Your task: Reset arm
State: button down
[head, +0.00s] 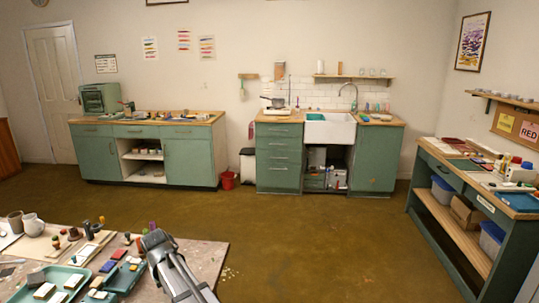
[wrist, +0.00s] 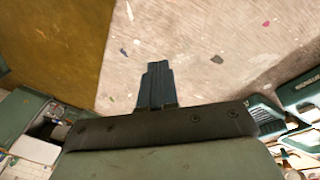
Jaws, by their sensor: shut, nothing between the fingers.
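My gripper (wrist: 155,84) shows in the wrist view with its dark fingers together and nothing between them. It is over a bare, speckled part of the worktable (wrist: 190,45), near the table's edge. In the head view my arm rises from the bottom edge, beside the right side of the same table (head: 206,258). The fingertips cannot be made out in the head view.
A side bench (head: 450,176) stands at right, cabinets (head: 190,160) along the back wall. Open brown floor (head: 320,230) lies between.

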jog(key=w+d+f+m, duration=0.15)
jog(key=d+f, duration=0.25)
jog(key=d, duration=0.5)
jog(key=w+d+f+m, duration=0.1)
jog(key=w+d+f, duration=0.15)
jog(key=d, duration=0.75)
jog(key=s+d+f+m+g, duration=0.1)
jog(key=s+d+f, duration=0.3)
jog(key=d+f, duration=0.35)
jog(key=s+d+f+m+g+h, duration=0.1)
jog(key=s+d+f+g, duration=0.1)
jog(key=s+d+f, duration=0.35)
jog(key=s+d+f+g, duration=0.1)
jog(key=s+d+f, duration=0.2)
jog(key=d+f, duration=0.55)
jog(key=s+d+f+m+g, duration=0.1)
jog(key=s+d+f, duration=0.3)
jog(key=s, duration=0.5)
jog(key=s+d+f+m+g+y, duration=0.1)
jog(key=s+d+f, duration=0.3)
jog(key=s, duration=0.6)
jog(key=s+d+f+m+g, duration=0.1)
jog(key=s+d+f+g, duration=0.2)
jog(key=s+f, duration=0.3)
jog(key=s+d, duration=0.1)
jog(key=s, duration=0.2)
jog(key=shift+s+d+f+y, duration=0.15)
jog(key=shift+s+d+y, duration=0.05)
jog(key=shift+s+y, duration=0.2)
